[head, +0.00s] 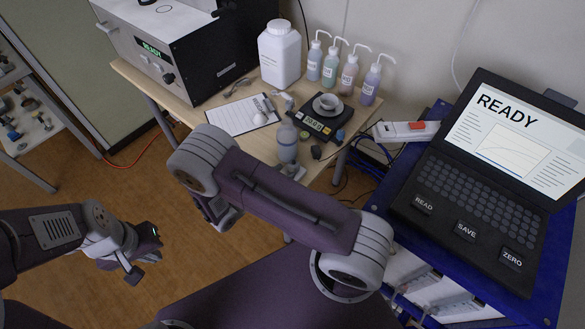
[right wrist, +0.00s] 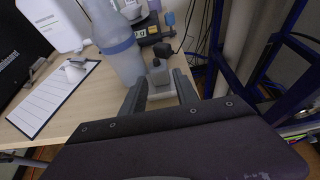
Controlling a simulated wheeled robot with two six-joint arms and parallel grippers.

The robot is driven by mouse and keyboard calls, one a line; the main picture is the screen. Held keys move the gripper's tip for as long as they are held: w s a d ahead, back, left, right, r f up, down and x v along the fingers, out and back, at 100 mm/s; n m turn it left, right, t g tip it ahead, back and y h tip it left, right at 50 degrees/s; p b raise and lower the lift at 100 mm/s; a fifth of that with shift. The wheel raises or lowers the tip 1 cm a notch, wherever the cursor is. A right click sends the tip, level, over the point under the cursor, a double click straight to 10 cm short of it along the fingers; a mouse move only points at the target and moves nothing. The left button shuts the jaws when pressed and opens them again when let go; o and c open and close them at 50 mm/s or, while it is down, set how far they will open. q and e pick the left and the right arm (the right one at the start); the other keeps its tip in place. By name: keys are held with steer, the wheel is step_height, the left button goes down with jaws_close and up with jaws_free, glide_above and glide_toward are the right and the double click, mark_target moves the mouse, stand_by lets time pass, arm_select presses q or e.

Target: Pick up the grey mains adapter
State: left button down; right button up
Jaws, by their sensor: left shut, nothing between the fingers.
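The grey mains adapter (right wrist: 160,74) stands near the table edge in the right wrist view, right of a squat bottle (right wrist: 120,50). My right gripper (right wrist: 161,90) is open, with one finger on each side of the adapter and a gap showing. I cannot tell how deep the adapter sits between the fingers. In the head view my own right arm hides most of this gripper; a small grey part shows beside the bottle, and I cannot tell adapter from fingertips there. My left gripper (head: 147,256) is shut and empty, over the floor at lower left.
The table holds a clipboard (head: 238,116), a scale (head: 322,122) with a dish, wash bottles (head: 349,72), a white jug (head: 279,55) and a dark analyser (head: 185,50). A black plug-like piece (right wrist: 163,50) with a cable lies behind the adapter. A laptop (head: 470,190) stands on a blue cart.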

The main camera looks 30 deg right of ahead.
mark_target(291, 167)
steer(key=x, duration=0.7)
steer(key=shift+a, duration=0.15)
jaws_close()
